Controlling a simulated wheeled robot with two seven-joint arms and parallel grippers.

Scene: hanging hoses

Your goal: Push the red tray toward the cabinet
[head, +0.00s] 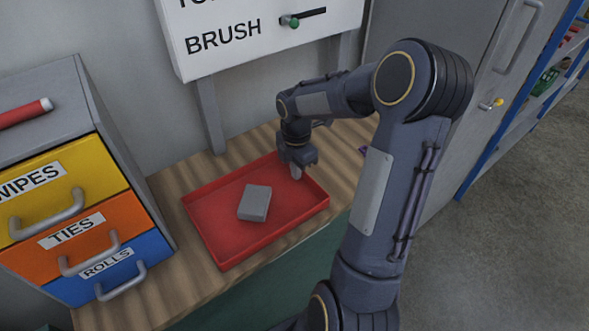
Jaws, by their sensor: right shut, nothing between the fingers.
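The red tray (215,243) lies on the wooden worktop, with a grey block (255,203) inside it near the middle. The cabinet (82,215) stands to the left of the tray, with yellow, orange and blue drawers labelled WIPES, TIES and ROLLS. A strip of bare worktop lies between tray and cabinet. My right gripper (296,172) points down at the tray's far right part, shut and empty. Its fingertips appear at or just inside the tray's right end; I cannot tell whether they touch it. My left gripper is not in view.
A white board (250,35) labelled BRUSH hangs on the wall above the worktop (170,290). A red cylinder (22,113) lies on the cabinet top. A small purple thing (363,150) is partly hidden behind my right arm. A grey door and blue shelving stand at the right.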

